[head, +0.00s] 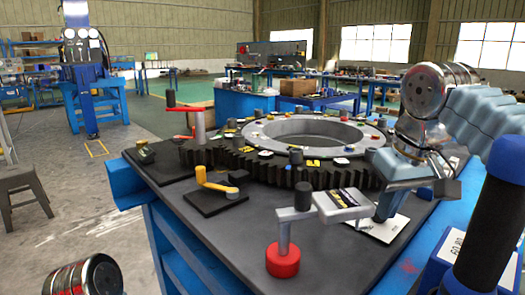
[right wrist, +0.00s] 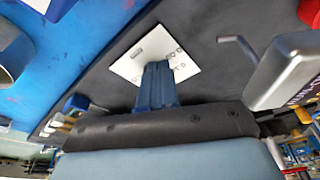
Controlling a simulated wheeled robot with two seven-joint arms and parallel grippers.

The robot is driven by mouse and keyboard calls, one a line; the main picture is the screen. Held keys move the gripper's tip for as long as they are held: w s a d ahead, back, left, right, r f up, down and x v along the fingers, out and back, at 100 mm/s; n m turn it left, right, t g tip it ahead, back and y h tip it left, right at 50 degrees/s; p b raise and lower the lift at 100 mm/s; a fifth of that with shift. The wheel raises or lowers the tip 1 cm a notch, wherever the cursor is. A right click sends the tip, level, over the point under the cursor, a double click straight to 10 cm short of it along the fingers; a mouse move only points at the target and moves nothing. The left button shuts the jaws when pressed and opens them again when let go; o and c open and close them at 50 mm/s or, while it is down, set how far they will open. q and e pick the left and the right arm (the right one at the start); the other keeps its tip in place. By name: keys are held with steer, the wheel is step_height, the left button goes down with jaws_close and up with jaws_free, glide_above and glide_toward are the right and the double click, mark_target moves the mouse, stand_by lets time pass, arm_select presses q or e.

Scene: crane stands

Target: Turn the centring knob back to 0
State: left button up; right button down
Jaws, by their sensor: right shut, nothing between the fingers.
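A white plate with small dark markings (head: 390,228) lies flat on the dark table top; it also shows in the right wrist view (right wrist: 130,66). My right gripper (head: 385,212) points down at this plate with its blue fingers together and empty. In the right wrist view its fingertips (right wrist: 157,68) cover the middle of the plate. I cannot make out the centring knob or its pointer; the fingers may hide it. Whether the fingertips touch the plate I cannot tell. My left gripper is not in view.
A grey labelled box (head: 342,204) stands close left of my right gripper, near a grey crank with a red base (head: 283,262). A yellow crank (head: 215,183), a red crank (head: 190,109) and a large toothed ring (head: 300,172) stand farther back. Bare table lies between the cranks.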

steer(key=shift+s+f, duration=0.1)
steer(key=shift+f, duration=0.65)
steer(key=shift+d, duration=0.4)
steer(key=shift+d+p, duration=0.25)
steer(key=shift+p, duration=0.15)
steer(key=shift+d+r+p, duration=0.1)
steer(key=shift+r+p, duration=0.15)
steer(key=shift+p, duration=0.05)
steer(key=shift+w+d+r+p, duration=0.1)
steer(key=shift+w+d+p, duration=0.1)
steer(key=shift+d+p, duration=0.15)
steer(key=shift+w+d, duration=0.15)
steer(key=shift+d, duration=0.05)
